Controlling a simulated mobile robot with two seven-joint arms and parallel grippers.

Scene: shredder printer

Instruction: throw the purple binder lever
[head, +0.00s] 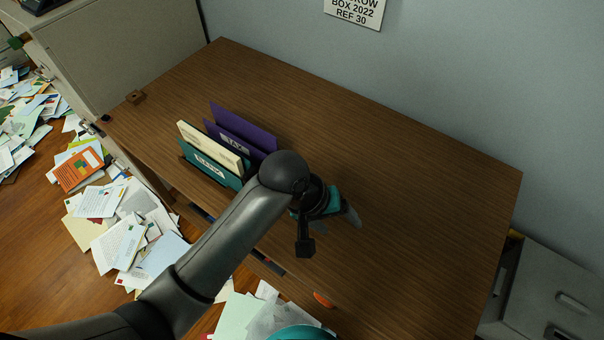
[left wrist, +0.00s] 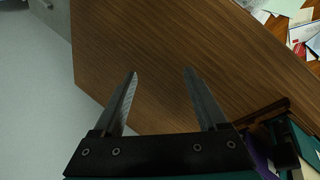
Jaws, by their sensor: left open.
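The purple binder (head: 240,125) stands upright at the back of a row of binders on the wooden desk, with a white label on it. A cream binder (head: 212,147) and a teal binder (head: 207,168) stand in front of it. I cannot make out a lever on the purple binder. My left gripper (head: 338,221) is over the desk to the right of the row, apart from it and partly hidden by my wrist. In the left wrist view its fingers (left wrist: 160,73) are apart with nothing between them; a sliver of purple (left wrist: 262,161) shows at lower right. My right gripper is out of view.
The desk top (head: 400,170) is clear to the right of and behind the binders. Loose papers (head: 125,225) cover the floor at left. A grey partition (head: 130,50) stands at the desk's left end, and a grey cabinet (head: 555,285) is at lower right.

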